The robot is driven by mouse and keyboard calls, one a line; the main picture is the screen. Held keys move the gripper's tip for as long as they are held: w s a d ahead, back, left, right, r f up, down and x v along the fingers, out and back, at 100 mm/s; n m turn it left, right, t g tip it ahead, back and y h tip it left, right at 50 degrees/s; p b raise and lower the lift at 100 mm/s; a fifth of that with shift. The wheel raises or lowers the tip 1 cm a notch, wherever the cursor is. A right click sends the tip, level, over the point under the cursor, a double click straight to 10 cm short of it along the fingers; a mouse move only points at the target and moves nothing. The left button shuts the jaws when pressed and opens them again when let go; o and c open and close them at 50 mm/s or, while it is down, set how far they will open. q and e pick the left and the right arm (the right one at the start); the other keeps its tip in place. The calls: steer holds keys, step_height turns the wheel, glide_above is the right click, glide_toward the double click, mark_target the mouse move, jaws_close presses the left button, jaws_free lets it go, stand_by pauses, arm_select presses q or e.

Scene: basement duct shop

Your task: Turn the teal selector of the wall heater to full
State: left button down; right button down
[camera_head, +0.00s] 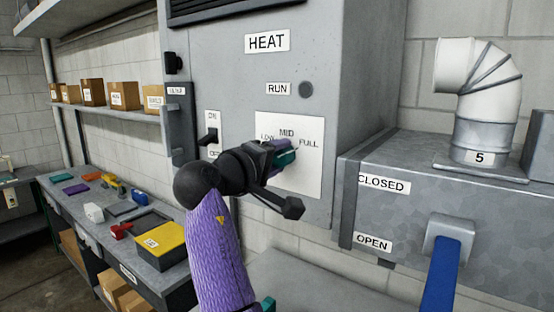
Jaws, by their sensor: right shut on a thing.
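The wall heater (240,70) is a grey metal cabinet with a HEAT label. Its white dial plate (308,180) carries the marks LOW, MID and FULL. The teal selector (286,158) sits on this plate and is partly hidden by my gripper. My right gripper (279,154) is shut on the selector. It reaches in from below on a purple-sleeved arm. The selector's exact pointing direction is hard to tell behind the fingers. My left gripper is not in view.
A black toggle switch (210,136) is left of the dial plate. At right, a duct box (400,215) has a blue lever (440,275) and CLOSED and OPEN labels. A workbench (90,222) with tools and a yellow-topped box (160,246) stands at left.

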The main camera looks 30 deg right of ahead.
steer(key=shift+f, duration=0.1)
steer(key=shift+c, duration=0.5)
jaws_free()
steer(key=shift+s+a, duration=0.1)
steer(key=shift+a, duration=0.25)
steer(key=b+v, duration=0.3)
steer(key=v, duration=0.6)
steer(key=shift+s+a, duration=0.1)
